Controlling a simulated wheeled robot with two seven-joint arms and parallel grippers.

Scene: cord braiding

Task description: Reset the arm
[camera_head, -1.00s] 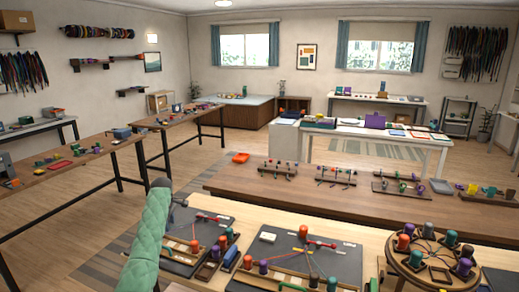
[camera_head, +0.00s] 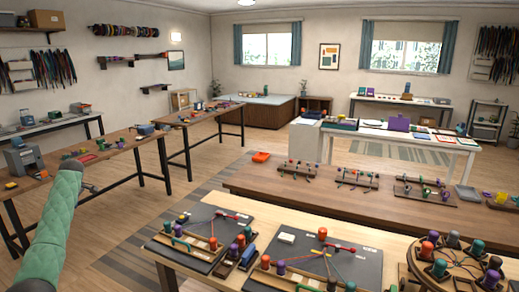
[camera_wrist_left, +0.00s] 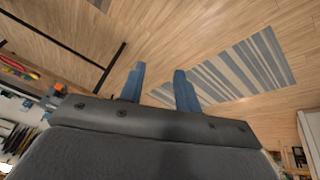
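My left arm, in a green padded sleeve, comes in from the lower left of the head view. My right arm and gripper are in neither view. On the near table are dark braiding boards (camera_head: 205,236) (camera_head: 322,262) with coloured bobbins and cords, and a round braiding stand (camera_head: 450,262).
A long brown table (camera_head: 300,197) with peg racks stands behind the near table. Side workbenches (camera_head: 95,160) stand at the left, beyond my left arm. A striped rug (camera_head: 135,245) lies on open floor between them; a striped rug also shows in the wrist view (camera_wrist_left: 235,72).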

